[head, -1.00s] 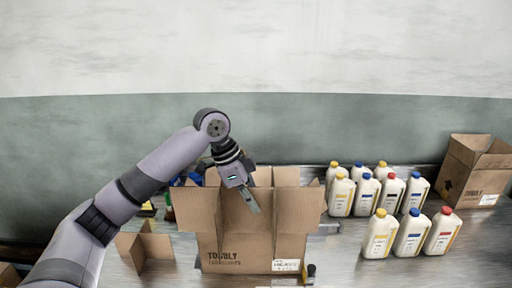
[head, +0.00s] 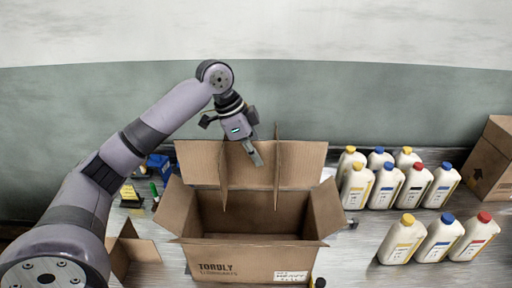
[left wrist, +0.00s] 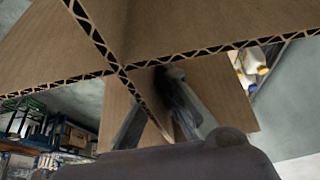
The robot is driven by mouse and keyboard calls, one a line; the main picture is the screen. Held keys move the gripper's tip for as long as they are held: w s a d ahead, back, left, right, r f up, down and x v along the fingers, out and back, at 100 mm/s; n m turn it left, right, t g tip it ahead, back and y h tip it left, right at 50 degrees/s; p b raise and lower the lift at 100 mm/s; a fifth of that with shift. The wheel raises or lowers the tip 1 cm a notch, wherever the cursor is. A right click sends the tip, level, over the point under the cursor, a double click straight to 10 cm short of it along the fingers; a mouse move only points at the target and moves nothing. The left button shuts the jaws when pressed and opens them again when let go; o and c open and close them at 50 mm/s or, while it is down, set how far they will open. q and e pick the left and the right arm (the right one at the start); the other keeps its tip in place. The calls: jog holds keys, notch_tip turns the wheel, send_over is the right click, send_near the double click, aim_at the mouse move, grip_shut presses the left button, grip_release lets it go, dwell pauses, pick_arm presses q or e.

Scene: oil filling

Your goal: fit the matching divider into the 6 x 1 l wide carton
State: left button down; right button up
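The open wide carton (head: 240,263) stands upright on the table with its flaps spread and its inside looking empty. My left gripper (head: 258,158) is above the carton's far side, pointing down. It is shut on a cardboard divider, whose upright slat (head: 277,160) shows beside the fingers, above the opening. In the left wrist view the divider's crossing panels (left wrist: 165,35) fill the top, and one slat passes between the fingers (left wrist: 155,120). I cannot tell how far the divider's lower edges reach into the carton. My right gripper is not in view.
A smaller cardboard divider (head: 135,250) stands left of the carton. Several white bottles (head: 440,240) with coloured caps stand to the right. Another carton (head: 490,160) is at the far right. Blue items (head: 160,165) and a green-topped item (head: 154,190) lie behind left.

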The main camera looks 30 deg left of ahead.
aim_at(254, 174)
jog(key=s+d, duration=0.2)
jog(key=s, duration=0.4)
pick_arm(q)
notch_tip(254, 174, down, 6)
jog(key=shift+a+f, duration=0.1)
jog(key=shift+a, duration=0.05)
jog(key=shift+s+f, duration=0.1)
jog(key=shift+f, duration=0.2)
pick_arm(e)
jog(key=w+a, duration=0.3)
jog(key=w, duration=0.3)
pick_arm(q)
notch_tip(254, 174, down, 4)
jog(key=shift+f, duration=0.1)
notch_tip(254, 174, down, 21)
jog(key=b, duration=0.8)
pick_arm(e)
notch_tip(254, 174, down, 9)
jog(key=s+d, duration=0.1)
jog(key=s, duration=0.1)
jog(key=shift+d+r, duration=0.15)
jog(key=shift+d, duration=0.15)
pick_arm(q)
jog(key=c, duration=2.3)
grip_release()
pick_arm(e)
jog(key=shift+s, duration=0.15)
